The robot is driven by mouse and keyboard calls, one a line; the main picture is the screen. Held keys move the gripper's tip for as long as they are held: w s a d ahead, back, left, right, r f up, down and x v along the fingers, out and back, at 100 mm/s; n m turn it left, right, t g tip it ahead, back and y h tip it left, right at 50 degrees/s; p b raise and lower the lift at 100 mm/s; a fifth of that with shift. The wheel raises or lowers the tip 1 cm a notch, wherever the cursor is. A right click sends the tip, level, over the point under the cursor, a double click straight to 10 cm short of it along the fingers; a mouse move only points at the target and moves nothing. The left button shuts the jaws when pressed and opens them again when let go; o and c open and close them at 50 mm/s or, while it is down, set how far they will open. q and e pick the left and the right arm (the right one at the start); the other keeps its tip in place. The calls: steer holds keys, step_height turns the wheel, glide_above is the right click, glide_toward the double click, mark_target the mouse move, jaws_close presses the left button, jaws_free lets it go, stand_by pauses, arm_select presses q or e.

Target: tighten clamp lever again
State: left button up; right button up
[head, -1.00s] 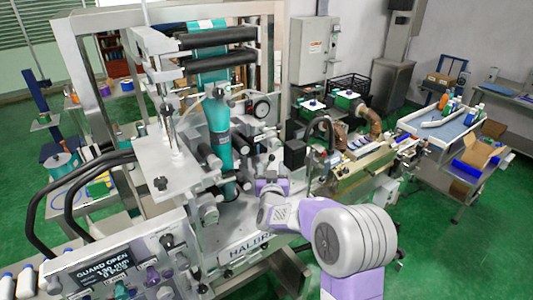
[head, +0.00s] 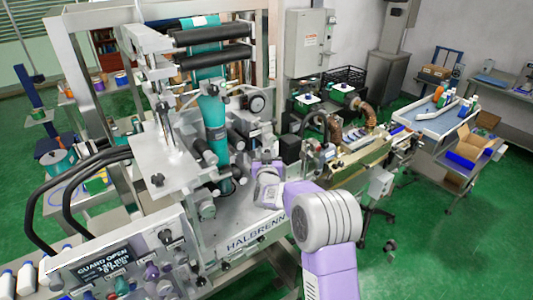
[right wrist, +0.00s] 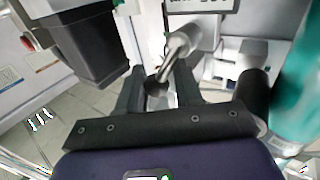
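My right gripper (right wrist: 158,78) is open in the right wrist view, with its two dark fingers apart. A silver lever (right wrist: 181,43) with a dark end comes down from above into the gap between the fingers. It looks like the clamp lever; I cannot tell whether either finger touches it. In the head view my right wrist reaches into the machine beside the teal film roll (head: 213,125), and the fingertips and lever are hard to make out there. My left gripper is not in view.
A dark block (right wrist: 85,45) stands close to the left finger, and a teal roll (right wrist: 295,95) and black roller (right wrist: 254,92) are at the right. The machine's front panel (head: 110,268) reads GUARD OPEN. A conveyor (head: 355,160) and cart (head: 430,115) stand to the right.

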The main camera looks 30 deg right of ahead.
steer(key=c, duration=0.4)
